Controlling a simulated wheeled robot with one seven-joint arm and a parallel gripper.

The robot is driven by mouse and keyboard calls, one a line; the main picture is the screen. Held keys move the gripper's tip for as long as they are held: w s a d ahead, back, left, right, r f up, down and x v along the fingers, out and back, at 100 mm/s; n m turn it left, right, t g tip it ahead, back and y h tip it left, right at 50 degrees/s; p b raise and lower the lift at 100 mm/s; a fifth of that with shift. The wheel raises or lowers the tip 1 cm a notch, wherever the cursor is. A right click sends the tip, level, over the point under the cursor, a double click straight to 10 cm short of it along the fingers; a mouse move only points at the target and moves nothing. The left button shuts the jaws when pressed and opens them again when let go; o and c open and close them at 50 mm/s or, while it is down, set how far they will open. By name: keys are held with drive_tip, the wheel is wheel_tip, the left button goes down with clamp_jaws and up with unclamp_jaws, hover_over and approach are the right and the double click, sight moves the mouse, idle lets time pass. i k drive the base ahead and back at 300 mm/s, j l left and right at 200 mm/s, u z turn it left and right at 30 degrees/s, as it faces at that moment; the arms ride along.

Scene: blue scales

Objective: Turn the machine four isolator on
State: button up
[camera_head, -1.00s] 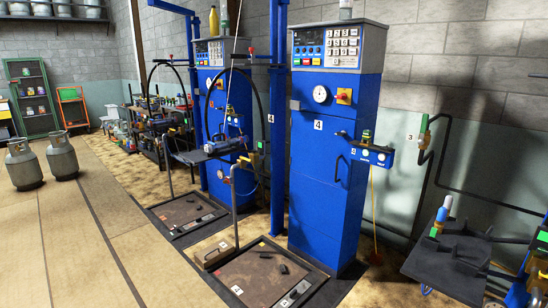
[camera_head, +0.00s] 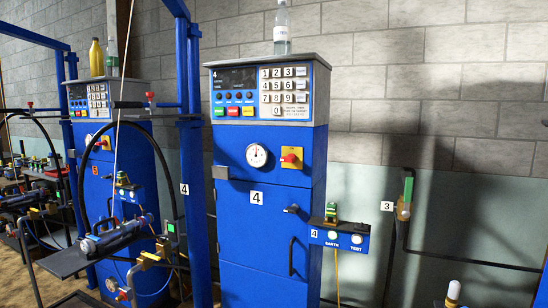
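Machine four (camera_head: 266,230) is a tall blue cabinet in the middle of the view, marked with a white "4" label (camera_head: 256,198). Its isolator (camera_head: 291,157) is a red rotary knob on a yellow square plate. It sits on the upper front, right of a round white gauge (camera_head: 257,155) and below the keypad panel (camera_head: 284,90). The knob is unobstructed, but it is too small for me to tell its setting. My gripper is not in view.
An earth test box (camera_head: 339,236) sticks out at the cabinet's right. A bottle (camera_head: 281,28) stands on top. A blue post (camera_head: 190,150) and another blue machine (camera_head: 110,160) with a hose are to the left. A pipe fitting (camera_head: 405,195) is on the right wall.

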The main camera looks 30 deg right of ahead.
sight(290, 158)
drive_tip(key=i+z, duration=0.2)
drive_tip(key=i, duration=0.25)
drive_tip(key=i+j+z, duration=0.2)
drive_tip(key=i, duration=0.25)
drive_tip(key=i+j+z, duration=0.2)
drive_tip(key=i, duration=0.2)
